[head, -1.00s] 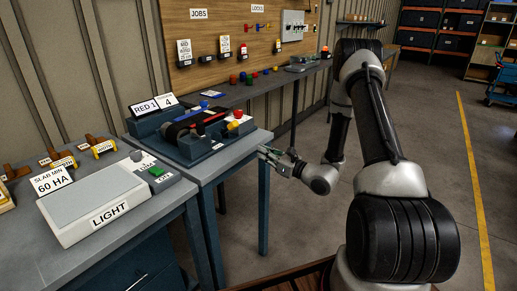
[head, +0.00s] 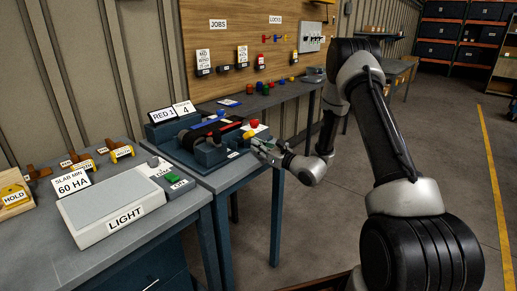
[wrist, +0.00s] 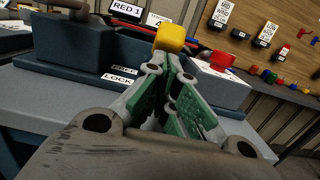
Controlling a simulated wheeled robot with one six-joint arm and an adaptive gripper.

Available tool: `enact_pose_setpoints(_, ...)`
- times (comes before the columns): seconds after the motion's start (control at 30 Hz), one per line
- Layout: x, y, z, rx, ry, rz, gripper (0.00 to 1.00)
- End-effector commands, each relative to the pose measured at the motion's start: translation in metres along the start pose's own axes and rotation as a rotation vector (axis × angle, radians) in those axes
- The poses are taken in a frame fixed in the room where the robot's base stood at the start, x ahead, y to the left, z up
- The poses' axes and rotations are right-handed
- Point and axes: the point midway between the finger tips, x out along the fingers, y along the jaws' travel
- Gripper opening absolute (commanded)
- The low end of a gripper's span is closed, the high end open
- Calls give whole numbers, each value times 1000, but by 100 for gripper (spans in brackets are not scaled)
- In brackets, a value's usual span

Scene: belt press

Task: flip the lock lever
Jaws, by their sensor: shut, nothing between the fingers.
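The belt press (head: 207,155) is a dark blue-grey machine on a blue-legged bench, with a dark belt roll and a red bar on top. A yellow knob (head: 249,134), which looks like the lock lever's end, is at its right front corner. In the wrist view the yellow knob (wrist: 170,38) is just beyond my fingertips, above and right of a LOCK label (wrist: 118,80). My gripper (head: 258,145) is shut and empty, its green-padded fingers (wrist: 160,66) pointing at the knob. I cannot tell whether they touch it. The lever's shaft is hidden behind the fingers.
A red knob (head: 254,123) sits close behind the yellow one. RED 1 and 4 signs (head: 160,115) stand at the press's back. A LIGHT box (head: 115,200) is on the left bench. Open floor lies to the right.

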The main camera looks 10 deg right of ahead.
Motion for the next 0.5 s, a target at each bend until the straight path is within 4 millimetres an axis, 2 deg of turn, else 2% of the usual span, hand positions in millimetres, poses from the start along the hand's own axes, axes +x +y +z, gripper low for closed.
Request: enact_pose_setpoints(0.5,2,0,7,-1,61,0,0)
